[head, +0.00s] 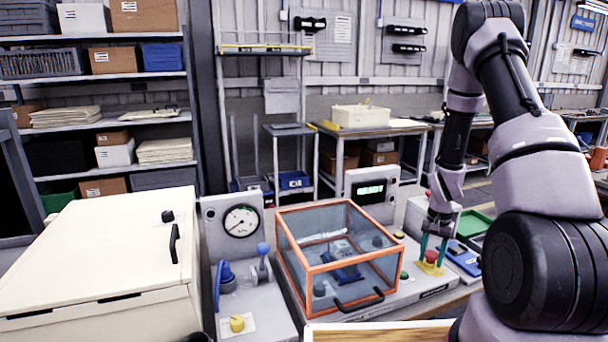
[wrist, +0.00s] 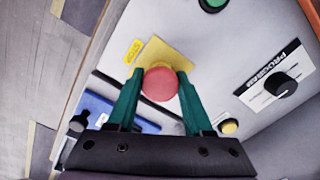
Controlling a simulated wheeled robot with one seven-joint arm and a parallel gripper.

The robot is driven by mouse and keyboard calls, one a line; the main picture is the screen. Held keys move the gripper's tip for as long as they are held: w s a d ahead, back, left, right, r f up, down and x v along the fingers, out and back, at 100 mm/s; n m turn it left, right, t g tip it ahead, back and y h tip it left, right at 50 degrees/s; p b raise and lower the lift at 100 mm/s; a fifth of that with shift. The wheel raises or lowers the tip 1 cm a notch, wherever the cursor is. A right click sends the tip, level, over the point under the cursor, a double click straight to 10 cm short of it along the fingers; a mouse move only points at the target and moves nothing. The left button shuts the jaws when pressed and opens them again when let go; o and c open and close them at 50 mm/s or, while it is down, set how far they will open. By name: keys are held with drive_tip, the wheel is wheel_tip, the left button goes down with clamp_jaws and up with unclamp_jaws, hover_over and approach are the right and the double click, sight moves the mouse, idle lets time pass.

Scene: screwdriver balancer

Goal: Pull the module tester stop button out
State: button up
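The red stop button (wrist: 160,84) sits on a yellow plate marked STOP (wrist: 165,55) in the wrist view. In the head view, the red button (head: 431,256) is at the right front part of the grey tester. My gripper (head: 432,247) points down over it, its two green fingers on either side of the button. In the wrist view, my gripper (wrist: 160,75) has a fingertip at the button's left and right edges. Whether the fingers press on the button or stand just clear of it, I cannot tell. The tester's display (head: 370,190) reads READY.
An orange-framed clear box (head: 334,205) stands left of my gripper. A PROGRAM knob (wrist: 280,85), a green button (wrist: 212,3) and a yellow button (wrist: 228,126) are near the stop button. A blue device (head: 462,258) and a green tray (head: 474,222) lie to the right.

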drive_tip(key=o, duration=0.4)
drive_tip(key=shift+r, duration=0.1)
drive_tip(key=shift+o, duration=0.2)
drive_tip(key=shift+r, duration=0.25)
drive_tip(key=shift+r, duration=3)
